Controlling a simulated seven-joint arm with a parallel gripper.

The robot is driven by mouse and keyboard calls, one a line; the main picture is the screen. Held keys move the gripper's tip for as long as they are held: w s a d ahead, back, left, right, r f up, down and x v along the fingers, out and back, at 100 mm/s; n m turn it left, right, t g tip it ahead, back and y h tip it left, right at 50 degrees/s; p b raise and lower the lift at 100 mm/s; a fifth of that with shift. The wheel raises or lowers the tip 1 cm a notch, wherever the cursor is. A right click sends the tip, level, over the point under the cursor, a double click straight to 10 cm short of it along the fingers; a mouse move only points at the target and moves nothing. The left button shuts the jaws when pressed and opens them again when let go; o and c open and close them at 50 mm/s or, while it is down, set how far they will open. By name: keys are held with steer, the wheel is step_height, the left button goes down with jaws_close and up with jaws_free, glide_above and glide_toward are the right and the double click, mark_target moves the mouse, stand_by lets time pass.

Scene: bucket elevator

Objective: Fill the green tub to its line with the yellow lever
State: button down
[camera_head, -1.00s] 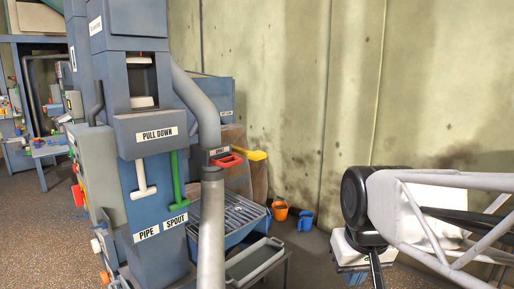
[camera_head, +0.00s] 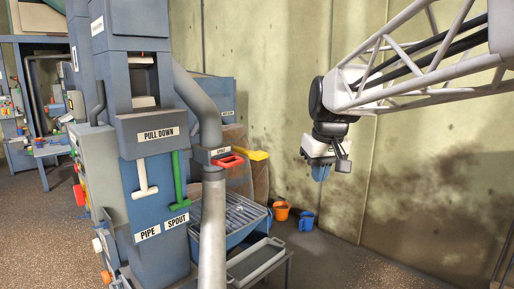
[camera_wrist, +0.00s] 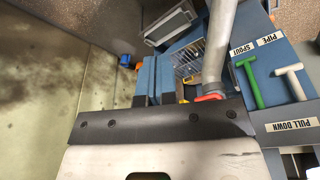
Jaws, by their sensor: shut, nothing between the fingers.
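The yellow lever (camera_head: 256,155) sticks out to the right of the machine, beside a red handle (camera_head: 230,161), in the head view. My gripper (camera_head: 321,178) hangs in the air to the right of the lever in that picture, apart from it, with blue fingers pointing down. The fingers are shut and empty. They also show in the wrist view (camera_wrist: 152,82), above the dark edge of my wrist. I cannot make out a green tub or its line in either view.
The grey pipe (camera_head: 212,225) stands in front of the grated bin (camera_head: 232,213). A grey tray (camera_head: 256,262) is below it. A green handle (camera_head: 179,185) and white handle (camera_head: 145,180) hang on the machine. An orange bucket (camera_head: 281,211) and blue bucket (camera_head: 302,221) stand by the wall.

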steer(key=w+a+r+n, duration=0.1)
steer(key=w+a+r, duration=0.15)
steer(key=w, duration=0.75)
steer(key=w+a+r+n, duration=0.2)
steer(key=w+r, duration=0.2)
steer(key=w, duration=0.6)
steer(key=n+y, duration=0.1)
steer(key=n, duration=0.2)
glide_above(259, 153)
steer(key=s+d, duration=0.2)
steer(key=d, duration=0.1)
steer(key=shift+s+a+r, duration=0.2)
steer(key=shift+r, duration=0.1)
steer(key=x, duration=1.3)
steer(key=shift+s+f, duration=0.1)
steer(key=shift+s, duration=0.3)
steer(key=shift+f, duration=0.4)
steer(key=shift+f+y, duration=0.1)
steer(key=shift+y, duration=0.2)
